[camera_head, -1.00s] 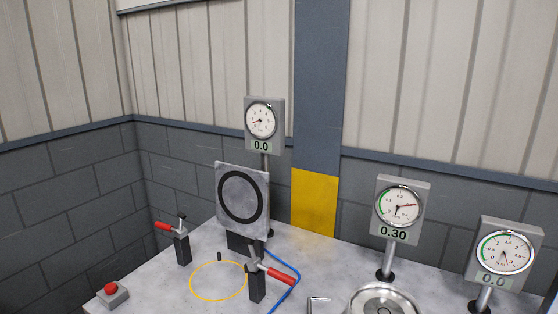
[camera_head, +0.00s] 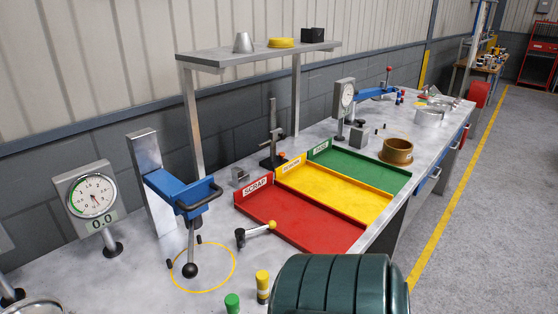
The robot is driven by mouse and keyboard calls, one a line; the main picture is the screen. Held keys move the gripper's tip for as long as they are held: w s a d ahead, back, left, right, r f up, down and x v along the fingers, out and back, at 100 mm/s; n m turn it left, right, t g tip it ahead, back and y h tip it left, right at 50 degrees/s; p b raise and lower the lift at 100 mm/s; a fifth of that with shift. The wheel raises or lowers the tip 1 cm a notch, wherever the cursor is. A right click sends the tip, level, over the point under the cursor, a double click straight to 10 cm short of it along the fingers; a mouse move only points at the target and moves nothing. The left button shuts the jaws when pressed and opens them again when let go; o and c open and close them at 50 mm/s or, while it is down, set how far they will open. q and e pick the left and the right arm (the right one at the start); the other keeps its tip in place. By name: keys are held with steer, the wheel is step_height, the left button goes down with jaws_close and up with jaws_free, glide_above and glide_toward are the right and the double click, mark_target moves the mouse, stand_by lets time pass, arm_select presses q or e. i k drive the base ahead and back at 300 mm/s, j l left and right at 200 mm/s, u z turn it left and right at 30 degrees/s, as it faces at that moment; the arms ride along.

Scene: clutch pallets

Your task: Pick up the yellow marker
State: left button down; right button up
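The yellow marker (camera_head: 262,286) stands upright near the bottom centre of the head view, on the grey bench. It has a yellow cap and a pale body with a dark band. A green marker (camera_head: 232,303) stands to its left and nearer, partly cut off by the bottom edge. Neither of my grippers is in view.
A dark green ribbed rounded object (camera_head: 340,287) fills the bottom right of the marker. A shelf (camera_head: 258,53) overhangs.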

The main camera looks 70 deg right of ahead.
mark_target(263, 277)
steer(key=l+z, duration=0.1)
steer(key=z, duration=0.35)
steer(key=l+z, duration=0.1)
steer(key=z, duration=0.35)
steer(key=l+z, duration=0.15)
steer(key=z, duration=0.3)
steer(key=l+z, duration=0.15)
steer(key=z, duration=0.3)
